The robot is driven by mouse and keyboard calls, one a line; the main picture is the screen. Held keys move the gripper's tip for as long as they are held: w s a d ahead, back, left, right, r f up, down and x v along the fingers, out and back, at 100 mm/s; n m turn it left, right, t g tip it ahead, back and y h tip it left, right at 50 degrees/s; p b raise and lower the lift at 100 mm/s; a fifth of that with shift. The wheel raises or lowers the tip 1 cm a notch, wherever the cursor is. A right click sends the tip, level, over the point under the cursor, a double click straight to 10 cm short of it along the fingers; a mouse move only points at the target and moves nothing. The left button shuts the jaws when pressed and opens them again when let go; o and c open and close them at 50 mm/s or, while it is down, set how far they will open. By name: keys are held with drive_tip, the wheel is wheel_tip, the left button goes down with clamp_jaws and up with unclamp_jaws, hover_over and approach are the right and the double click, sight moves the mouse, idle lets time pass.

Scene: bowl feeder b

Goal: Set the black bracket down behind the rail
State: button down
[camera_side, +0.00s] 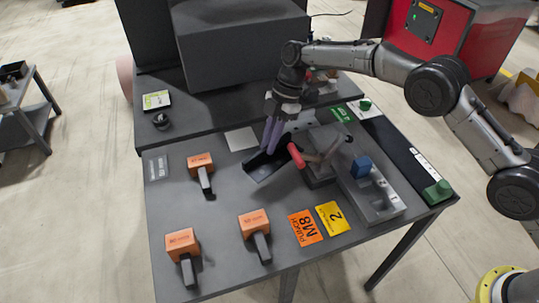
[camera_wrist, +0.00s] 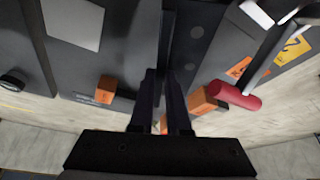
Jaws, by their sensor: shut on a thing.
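The black bracket (camera_side: 262,166) is a dark angled plate at the middle of the dark table. My gripper (camera_side: 268,150) points down and is shut on it. In the wrist view the two fingers (camera_wrist: 162,78) reach onto the bracket, whose dark plate (camera_wrist: 196,38) with round holes extends beyond the tips. I cannot tell whether its lower edge touches the table. A grey rail-like bar (camera_side: 378,205) with a blue block (camera_side: 361,167) lies to the right of the bracket; I cannot tell for sure that it is the rail.
A clamp with a red handle (camera_side: 296,156) stands close right of the bracket. Several orange-headed tools (camera_side: 201,162) lie left and in front. Orange (camera_side: 305,227) and yellow (camera_side: 332,217) labels lie at front right. A raised ledge (camera_side: 210,118) runs behind. The left-middle tabletop is partly clear.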

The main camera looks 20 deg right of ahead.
sight(269, 157)
drive_tip(key=shift+f, duration=2.65)
drive_tip(key=c, duration=0.9)
unclamp_jaws()
drive_tip(key=shift+f, duration=0.15)
drive_tip(key=v, duration=1.2)
drive_tip(key=shift+d, duration=0.1)
